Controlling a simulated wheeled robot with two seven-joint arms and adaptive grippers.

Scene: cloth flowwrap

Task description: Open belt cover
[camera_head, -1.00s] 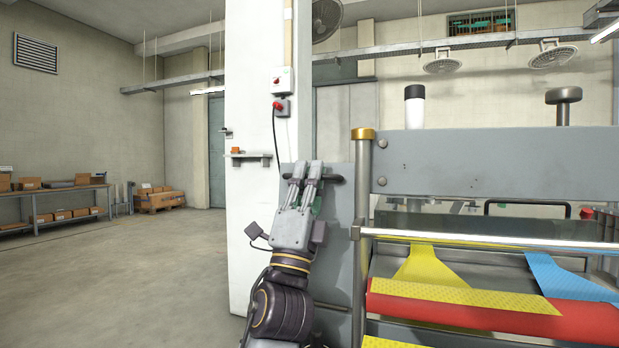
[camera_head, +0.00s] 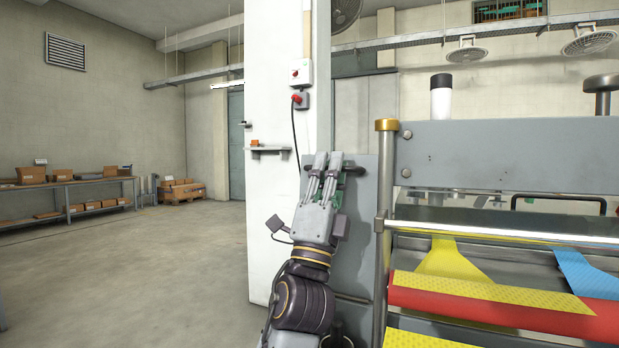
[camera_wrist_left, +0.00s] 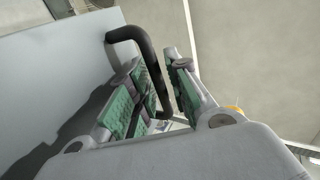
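A grey upright panel, which I take for the belt cover (camera_head: 352,262), stands at the left end of the machine. A dark bar handle (camera_head: 360,170) is fixed near its top. My left gripper (camera_head: 327,158) is at this handle, its fingers pointing up and partly hiding it. In the left wrist view the black handle (camera_wrist_left: 152,68) runs between the green-padded fingers of this gripper (camera_wrist_left: 158,85). Whether both pads press on the bar cannot be made out. My right gripper is not in view.
The machine frame with a metal post (camera_head: 385,230) and red roller (camera_head: 480,305) stands right of the panel. A white pillar (camera_head: 275,200) with a switch box (camera_head: 301,72) is behind it. The floor (camera_head: 150,275) to the left is clear.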

